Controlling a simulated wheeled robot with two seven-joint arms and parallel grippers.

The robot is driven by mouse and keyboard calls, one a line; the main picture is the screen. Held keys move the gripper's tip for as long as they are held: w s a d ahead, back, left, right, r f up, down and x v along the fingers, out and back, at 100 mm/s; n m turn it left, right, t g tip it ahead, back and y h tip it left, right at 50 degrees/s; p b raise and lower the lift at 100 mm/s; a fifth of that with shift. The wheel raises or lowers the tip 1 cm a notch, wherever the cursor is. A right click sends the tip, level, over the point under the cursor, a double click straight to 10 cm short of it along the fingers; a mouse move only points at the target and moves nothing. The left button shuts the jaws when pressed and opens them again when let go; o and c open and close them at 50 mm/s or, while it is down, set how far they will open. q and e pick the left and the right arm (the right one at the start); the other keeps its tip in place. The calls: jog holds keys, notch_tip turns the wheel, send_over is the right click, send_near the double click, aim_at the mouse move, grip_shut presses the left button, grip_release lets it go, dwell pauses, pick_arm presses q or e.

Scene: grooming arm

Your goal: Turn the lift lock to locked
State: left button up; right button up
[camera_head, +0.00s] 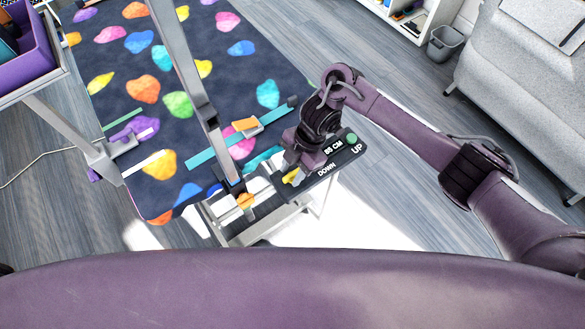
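The black control panel (326,171) at the table's near right edge reads "85 CM", "UP" and "DOWN", with a green round button at its far end. A small yellow part (291,177) shows at the panel's left end, partly hidden by my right gripper; it may be the lift lock, but its setting cannot be read. My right gripper (293,166) points down over that end, its fingertips close to the yellow part. I cannot tell whether they touch it or whether the fingers are open. My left gripper is not in view.
A purple clamp (135,132) is at the left edge. A bin (445,43) and sofa (520,70) stand far right.

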jog(key=p+v, duration=0.1)
jog(key=v, duration=0.6)
jog(key=shift+r, duration=0.35)
jog(key=shift+d, duration=0.15)
